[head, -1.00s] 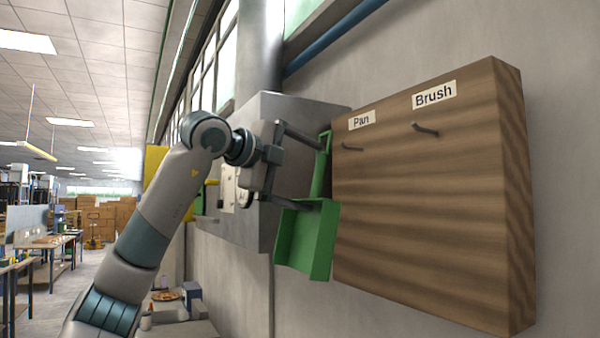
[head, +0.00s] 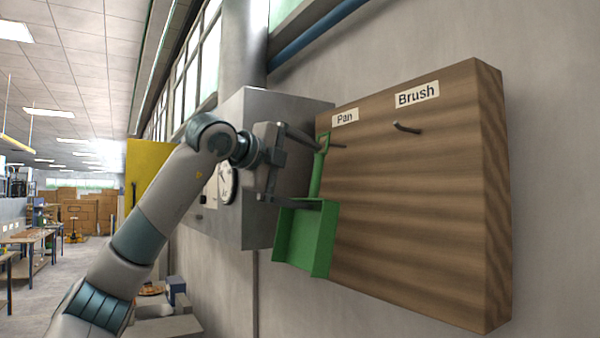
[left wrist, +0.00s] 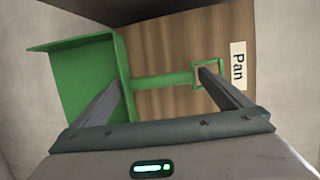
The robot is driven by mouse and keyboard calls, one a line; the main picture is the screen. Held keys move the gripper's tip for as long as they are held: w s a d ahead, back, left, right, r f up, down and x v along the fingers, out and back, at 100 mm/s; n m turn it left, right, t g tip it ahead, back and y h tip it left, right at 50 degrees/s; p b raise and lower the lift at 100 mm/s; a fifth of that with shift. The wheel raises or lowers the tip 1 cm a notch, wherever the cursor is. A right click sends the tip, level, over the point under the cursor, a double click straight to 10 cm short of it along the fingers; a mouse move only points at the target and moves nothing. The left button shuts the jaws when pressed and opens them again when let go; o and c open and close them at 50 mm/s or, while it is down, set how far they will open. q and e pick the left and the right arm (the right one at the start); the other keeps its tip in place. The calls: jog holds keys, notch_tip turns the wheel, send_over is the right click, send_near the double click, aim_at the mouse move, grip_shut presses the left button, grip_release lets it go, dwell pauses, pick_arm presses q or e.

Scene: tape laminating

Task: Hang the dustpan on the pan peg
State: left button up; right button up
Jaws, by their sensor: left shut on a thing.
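The green dustpan (head: 308,240) hangs upright in front of the left edge of the wooden board (head: 420,200), pan down and handle up. My left gripper (head: 319,175) is shut on it, with one finger by the handle's end loop and the other at the pan; this also shows in the left wrist view, where the dustpan (left wrist: 85,75) lies across the fingers (left wrist: 165,95). The pan peg (head: 339,146), under the "Pan" label (head: 345,117), is right beside the loop. I cannot tell whether the peg passes through the loop. My right gripper is out of view.
An empty brush peg (head: 407,128) sticks out under the "Brush" label (head: 417,93) to the right. A grey wall box (head: 285,110) stands close behind my left gripper.

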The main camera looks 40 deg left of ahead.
aim_at(315, 177)
pick_arm(q)
jog(key=shift+w+d+p, duration=0.2)
jog(key=shift+w, duration=0.3)
jog(key=shift+w+d+p, duration=0.2)
jog(key=shift+w, duration=0.3)
jog(key=shift+w+d+f+b, duration=0.25)
jog(key=shift+w+f+b, duration=0.25)
jog(key=shift+w+b, duration=0.05)
jog(key=shift+w, duration=0.1)
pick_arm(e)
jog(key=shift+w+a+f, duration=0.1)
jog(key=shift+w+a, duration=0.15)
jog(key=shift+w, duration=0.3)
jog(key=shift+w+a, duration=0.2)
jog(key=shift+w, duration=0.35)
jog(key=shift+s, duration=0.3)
